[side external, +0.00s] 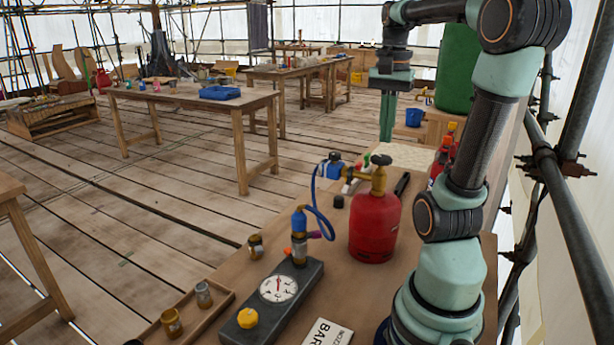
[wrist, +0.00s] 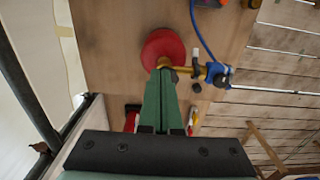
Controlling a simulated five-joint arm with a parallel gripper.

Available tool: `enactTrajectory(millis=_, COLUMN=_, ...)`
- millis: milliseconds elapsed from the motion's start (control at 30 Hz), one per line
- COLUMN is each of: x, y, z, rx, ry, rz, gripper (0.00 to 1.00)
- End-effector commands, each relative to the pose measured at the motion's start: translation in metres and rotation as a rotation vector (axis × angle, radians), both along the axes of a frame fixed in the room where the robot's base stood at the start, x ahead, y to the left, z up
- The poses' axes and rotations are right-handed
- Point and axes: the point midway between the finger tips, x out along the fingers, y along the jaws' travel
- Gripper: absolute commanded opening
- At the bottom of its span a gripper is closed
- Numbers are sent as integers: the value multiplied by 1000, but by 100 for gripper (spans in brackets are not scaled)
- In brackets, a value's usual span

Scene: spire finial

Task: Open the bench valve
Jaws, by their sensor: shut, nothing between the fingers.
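A dark grey block (side external: 290,290) on the bench carries a white dial gauge (side external: 278,288) and a yellow knob (side external: 247,318). A blue-and-brass fitting (side external: 299,222) stands at its far end. A blue hose (side external: 320,218) runs from there to a blue regulator (side external: 334,160) on a red gas cylinder (side external: 375,228). The cylinder has a dark top knob (side external: 381,159). Which part is the bench valve, I cannot tell. My gripper (side external: 387,138) is shut and empty, pointing down beyond the cylinder. In the wrist view its fingers overlap the red cylinder (wrist: 160,44); the yellow knob is out of view there.
A wooden tray (side external: 195,318) with small jars lies left of the block. A label card (side external: 328,333) lies at the front. Red bottles (side external: 442,160) stand at the right, near my arm. Scaffold poles (side external: 575,95) line the right side. Other tables stand farther back.

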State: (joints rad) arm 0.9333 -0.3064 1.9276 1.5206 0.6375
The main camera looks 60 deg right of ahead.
Motion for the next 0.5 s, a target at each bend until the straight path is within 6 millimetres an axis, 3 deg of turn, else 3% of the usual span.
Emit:
enactTrajectory(millis=300, x=17, y=-1, z=9, rx=0, ry=0, rz=2, gripper=0)
enactTrajectory(millis=500, x=16, y=0, z=-6, rx=2, ry=1, rz=0, gripper=0)
